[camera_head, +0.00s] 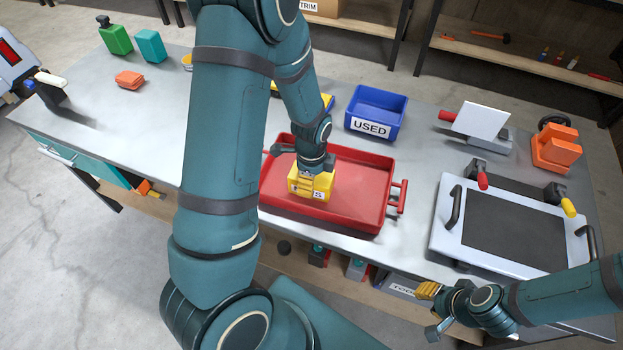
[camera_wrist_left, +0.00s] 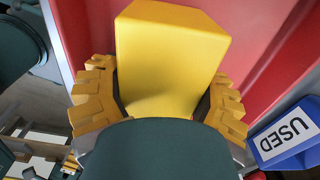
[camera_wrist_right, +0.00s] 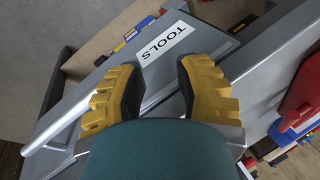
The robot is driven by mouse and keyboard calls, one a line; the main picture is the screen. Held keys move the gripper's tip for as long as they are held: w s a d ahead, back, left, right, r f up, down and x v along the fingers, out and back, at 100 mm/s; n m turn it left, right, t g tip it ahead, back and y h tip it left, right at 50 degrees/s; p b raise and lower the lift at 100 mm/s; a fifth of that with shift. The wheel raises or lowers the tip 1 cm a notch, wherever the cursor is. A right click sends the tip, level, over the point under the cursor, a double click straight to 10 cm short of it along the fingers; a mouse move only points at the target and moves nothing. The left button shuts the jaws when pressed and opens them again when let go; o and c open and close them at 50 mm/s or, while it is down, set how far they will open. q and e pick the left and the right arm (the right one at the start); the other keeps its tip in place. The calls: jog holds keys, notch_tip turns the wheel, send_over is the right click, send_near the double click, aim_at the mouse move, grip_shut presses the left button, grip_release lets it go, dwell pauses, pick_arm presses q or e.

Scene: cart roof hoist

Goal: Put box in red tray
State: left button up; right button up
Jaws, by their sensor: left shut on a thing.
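A yellow box (camera_head: 322,188) with dark lettering is over the floor of the red tray (camera_head: 357,205) on the bench. I cannot tell whether it touches the tray floor. My left gripper (camera_head: 312,172) is shut on the yellow box. In the left wrist view the box (camera_wrist_left: 170,60) sits between the yellow fingers, with red tray wall behind and beside it. My arm hides the left part of the tray. My right gripper (camera_head: 430,310) is away from the tray at the bench's front edge. In the right wrist view it is open and empty (camera_wrist_right: 155,90).
A blue bin marked USED (camera_head: 376,110) stands behind the tray. A white-framed panel (camera_head: 510,228) with handles lies at the right. Green (camera_head: 115,38) and teal (camera_head: 150,46) containers stand at the far left. A grey drawer marked TOOLS (camera_wrist_right: 130,85) is below my right gripper.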

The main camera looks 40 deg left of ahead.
pick_arm(q)
jog(key=shift+r, duration=0.15)
pick_arm(e)
jog(key=shift+r, duration=0.1)
pick_arm(q)
jog(key=o, duration=1.3)
jog(key=shift+f, duration=0.2)
jog(key=shift+r, duration=0.1)
jog(key=shift+r+p, duration=0.3)
jog(key=shift+r, duration=0.1)
notch_tip(320, 180, up, 11)
jog(key=p, duration=0.9)
jog(key=shift+r, duration=0.2)
pick_arm(e)
notch_tip(320, 180, up, 9)
jog(key=w, duration=0.2)
jog(key=shift+d+r+t, duration=0.2)
jog(key=shift+t, duration=0.1)
jog(key=shift+s, duration=0.1)
